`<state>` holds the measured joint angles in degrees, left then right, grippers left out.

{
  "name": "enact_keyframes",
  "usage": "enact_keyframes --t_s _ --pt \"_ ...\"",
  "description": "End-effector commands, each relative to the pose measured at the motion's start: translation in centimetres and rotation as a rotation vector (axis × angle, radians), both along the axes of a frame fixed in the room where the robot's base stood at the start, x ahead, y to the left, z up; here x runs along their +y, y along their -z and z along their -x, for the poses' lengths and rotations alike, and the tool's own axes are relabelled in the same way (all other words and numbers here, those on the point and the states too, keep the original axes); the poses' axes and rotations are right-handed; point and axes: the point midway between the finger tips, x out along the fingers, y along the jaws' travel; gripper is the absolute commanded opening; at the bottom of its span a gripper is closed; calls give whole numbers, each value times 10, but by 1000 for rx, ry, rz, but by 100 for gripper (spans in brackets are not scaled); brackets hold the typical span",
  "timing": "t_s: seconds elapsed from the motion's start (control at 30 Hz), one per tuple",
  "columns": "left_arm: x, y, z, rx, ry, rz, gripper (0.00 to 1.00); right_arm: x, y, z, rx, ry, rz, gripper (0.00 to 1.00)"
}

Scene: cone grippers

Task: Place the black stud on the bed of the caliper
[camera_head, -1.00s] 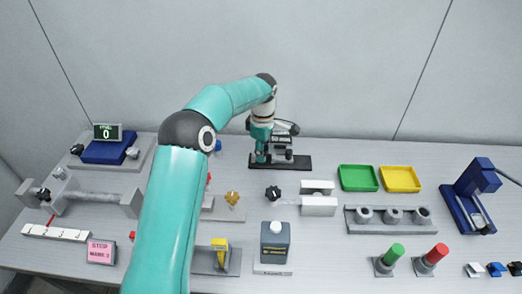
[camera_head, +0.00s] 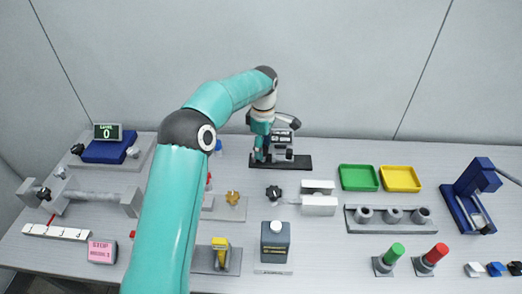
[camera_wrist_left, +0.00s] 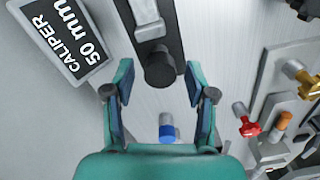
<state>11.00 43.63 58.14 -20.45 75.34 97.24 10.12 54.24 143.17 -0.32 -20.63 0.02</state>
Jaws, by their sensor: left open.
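The black stud (camera_wrist_left: 160,70) is a short dark cylinder in the left wrist view. It appears on the near end of the black bed of the caliper (camera_wrist_left: 178,45), beside a grey jaw block (camera_wrist_left: 148,25). My left gripper (camera_wrist_left: 158,80) is open, with one finger on each side of the stud and a gap to both. In the head view the left gripper (camera_head: 260,152) is over the left end of the caliper's black base (camera_head: 300,162), and the stud is hard to make out there. My right gripper is not in view.
The caliper's sign (camera_wrist_left: 68,38) reads 50 mm. A blue-ended cylinder (camera_wrist_left: 167,130) lies on the table below the fingers. Red (camera_wrist_left: 248,127) and yellow (camera_wrist_left: 302,80) knobs stand to the right. Green (camera_head: 358,178) and yellow (camera_head: 400,179) trays are farther right.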

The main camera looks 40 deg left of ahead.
Motion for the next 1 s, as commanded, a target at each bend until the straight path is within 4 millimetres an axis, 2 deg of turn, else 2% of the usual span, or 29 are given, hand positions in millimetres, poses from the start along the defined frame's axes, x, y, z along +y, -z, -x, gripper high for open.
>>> enact_keyframes --t_s 0.3,0.5,0.67,1.0 --pt "0 -67 -1 -6 -1 -1 56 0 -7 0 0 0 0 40" --pt "0 -94 -1 -3 0 -1 56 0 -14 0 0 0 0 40" --pt "0 -102 0 -2 -1 0 56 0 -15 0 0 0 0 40" --pt "0 -102 0 -1 -1 0 56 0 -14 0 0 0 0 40"
